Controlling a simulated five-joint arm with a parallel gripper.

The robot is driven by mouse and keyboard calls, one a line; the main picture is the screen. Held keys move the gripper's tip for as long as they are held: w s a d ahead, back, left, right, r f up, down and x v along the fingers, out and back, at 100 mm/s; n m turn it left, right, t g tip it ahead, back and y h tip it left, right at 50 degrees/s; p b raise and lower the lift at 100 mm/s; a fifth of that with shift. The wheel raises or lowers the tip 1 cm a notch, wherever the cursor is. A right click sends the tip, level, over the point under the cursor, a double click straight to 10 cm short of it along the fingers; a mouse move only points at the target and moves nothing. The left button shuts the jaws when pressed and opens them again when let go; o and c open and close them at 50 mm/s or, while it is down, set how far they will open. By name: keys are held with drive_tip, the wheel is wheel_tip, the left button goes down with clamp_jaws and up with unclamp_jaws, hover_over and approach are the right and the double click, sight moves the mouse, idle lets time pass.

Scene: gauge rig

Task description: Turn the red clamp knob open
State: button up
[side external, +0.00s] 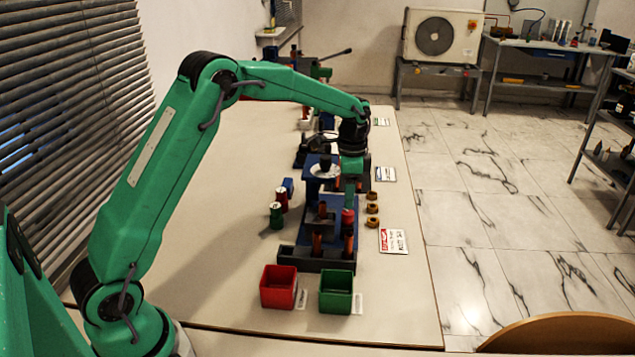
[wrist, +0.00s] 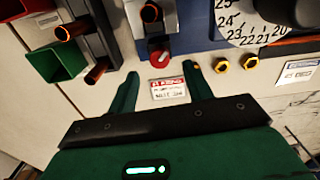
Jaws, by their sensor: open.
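The red clamp knob (side external: 348,216) stands at the right front of the blue gauge rig (side external: 325,208) in the side view. In the wrist view the knob (wrist: 159,56) is a red round shape just beyond the fingertips, roughly centred between them. My gripper (side external: 351,188) points down close above the knob in the side view. In the wrist view my gripper (wrist: 160,73) is open, with its two green fingers apart and nothing between them but a white and red label card (wrist: 169,87) on the table behind. I cannot tell whether a finger touches the knob.
A red bin (side external: 279,287) and a green bin (side external: 337,291) stand in front of the rig. Several brass nuts (side external: 372,208) lie to its right. Red and green cylinders (side external: 276,215) stand to its left. Copper-coloured posts (side external: 318,232) rise near the knob. The table's left front is clear.

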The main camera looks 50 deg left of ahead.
sight(345, 214)
drive_tip(key=s+d+r+n+t, duration=0.2)
drive_tip(key=s+r+n, duration=0.1)
drive_tip(key=s+r, duration=0.65)
drive_tip(key=s+d+r+n+t, duration=0.1)
drive_tip(key=s+r, duration=0.2)
drive_tip(key=s, duration=0.3)
drive_tip(key=s+d+r+n+t, duration=0.1)
drive_tip(key=s+r+n, duration=0.1)
drive_tip(key=s, duration=0.5)
drive_tip(key=shift+r, duration=0.5)
idle(0.5)
drive_tip(key=shift+s, duration=0.1)
